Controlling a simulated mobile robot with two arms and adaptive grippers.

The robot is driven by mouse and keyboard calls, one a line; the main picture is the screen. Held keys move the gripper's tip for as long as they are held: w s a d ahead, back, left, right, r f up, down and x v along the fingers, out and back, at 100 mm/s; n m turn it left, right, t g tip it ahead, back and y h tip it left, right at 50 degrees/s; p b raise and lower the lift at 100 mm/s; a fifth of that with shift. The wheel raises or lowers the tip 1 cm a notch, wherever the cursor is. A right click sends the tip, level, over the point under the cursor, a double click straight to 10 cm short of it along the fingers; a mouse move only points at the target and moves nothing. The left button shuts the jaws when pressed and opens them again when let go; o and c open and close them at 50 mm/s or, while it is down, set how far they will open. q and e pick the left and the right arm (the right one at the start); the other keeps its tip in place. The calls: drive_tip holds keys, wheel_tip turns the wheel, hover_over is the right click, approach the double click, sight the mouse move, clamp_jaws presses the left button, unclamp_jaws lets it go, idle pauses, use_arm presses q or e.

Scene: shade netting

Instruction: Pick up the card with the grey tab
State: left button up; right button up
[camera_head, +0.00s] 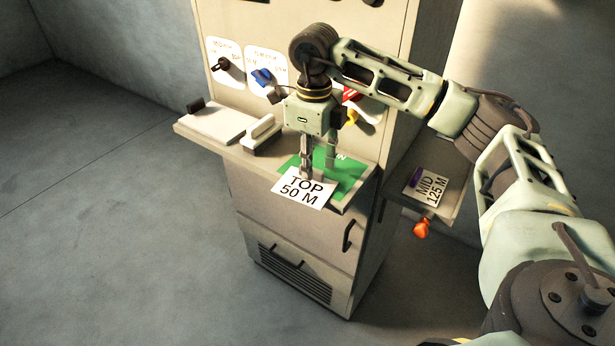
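A white card reading "TOP 50 M" (303,193) lies at the front edge of the cabinet's shelf, partly over a green panel (345,183). My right gripper (318,172) points down over the card's back edge. Its two fingers are apart, one in front of the card's top edge and one over the green panel. I cannot make out a grey tab clearly; the near finger covers that part of the card. Another card, "MID 125 M" (432,189), has a purple tab and lies on the lower right shelf. My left gripper is out of view.
The shelf (236,148) also holds a white block with a dark end (218,122) and a pale handled block (261,134). Colored knobs, including a blue one (262,76), stick out from the cabinet front. An orange knob (421,228) hangs below the right shelf. Floor at left is clear.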

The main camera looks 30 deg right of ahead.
wheel_tip(320, 180, down, 2)
drive_tip(key=shift+d, duration=0.1)
clamp_jaws()
drive_tip(key=shift+r, duration=0.1)
idle(0.4)
